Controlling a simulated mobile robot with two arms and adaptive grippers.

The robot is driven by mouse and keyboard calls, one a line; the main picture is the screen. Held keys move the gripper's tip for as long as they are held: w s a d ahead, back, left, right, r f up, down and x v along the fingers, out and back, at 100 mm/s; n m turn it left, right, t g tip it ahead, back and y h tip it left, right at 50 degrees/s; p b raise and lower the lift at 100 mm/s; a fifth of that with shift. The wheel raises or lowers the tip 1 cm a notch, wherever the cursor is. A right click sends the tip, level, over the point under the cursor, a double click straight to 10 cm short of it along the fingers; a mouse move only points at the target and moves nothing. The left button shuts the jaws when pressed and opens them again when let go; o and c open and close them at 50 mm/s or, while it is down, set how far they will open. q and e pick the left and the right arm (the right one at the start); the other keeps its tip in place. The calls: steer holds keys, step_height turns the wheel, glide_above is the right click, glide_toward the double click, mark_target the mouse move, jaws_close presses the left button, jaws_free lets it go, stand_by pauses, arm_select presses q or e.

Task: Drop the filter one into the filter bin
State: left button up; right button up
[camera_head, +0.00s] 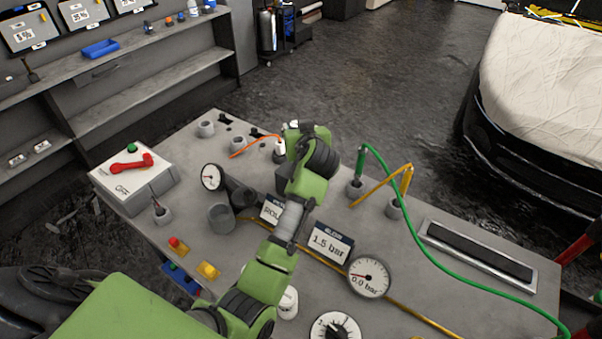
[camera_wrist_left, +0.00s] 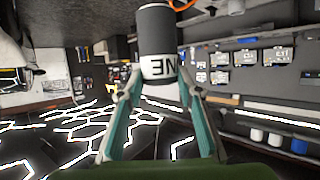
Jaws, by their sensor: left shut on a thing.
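My left gripper (camera_head: 292,132) reaches out over the grey bench and is turned away in the head view, so its fingertips are mostly hidden. In the left wrist view its two fingers (camera_wrist_left: 158,88) are shut on filter one (camera_wrist_left: 155,35), a dark grey cylinder with a white band and black letters that read upside down. The filter is hidden behind the gripper and wrist in the head view. I cannot make out a marked filter bin; an open grey cup (camera_head: 221,217) stands on the bench left of my arm. My right gripper is not in view.
The bench (camera_head: 200,260) bears a red-handled switch box (camera_head: 133,180), pressure gauges (camera_head: 369,277), a 1.5 bar sign (camera_head: 330,243) and several small holders. A green hose (camera_head: 445,265) curves across its right side. A wall shelf (camera_head: 130,45) is behind left; a covered car (camera_head: 545,90) is right.

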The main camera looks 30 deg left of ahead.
arm_select(q)
steer(key=shift+f, duration=0.35)
steer(key=f+b, duration=0.4)
steer(key=shift+s+d+f, duration=0.3)
steer(key=shift+s, duration=0.05)
steer(key=o, duration=1.2)
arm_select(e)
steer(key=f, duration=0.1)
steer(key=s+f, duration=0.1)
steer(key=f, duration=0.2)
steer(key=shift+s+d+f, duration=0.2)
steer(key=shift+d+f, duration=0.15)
arm_select(q)
steer(key=shift+f, duration=0.1)
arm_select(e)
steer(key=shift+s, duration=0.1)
arm_select(q)
step_height(320, 180, up, 10)
steer(key=shift+r, duration=0.1)
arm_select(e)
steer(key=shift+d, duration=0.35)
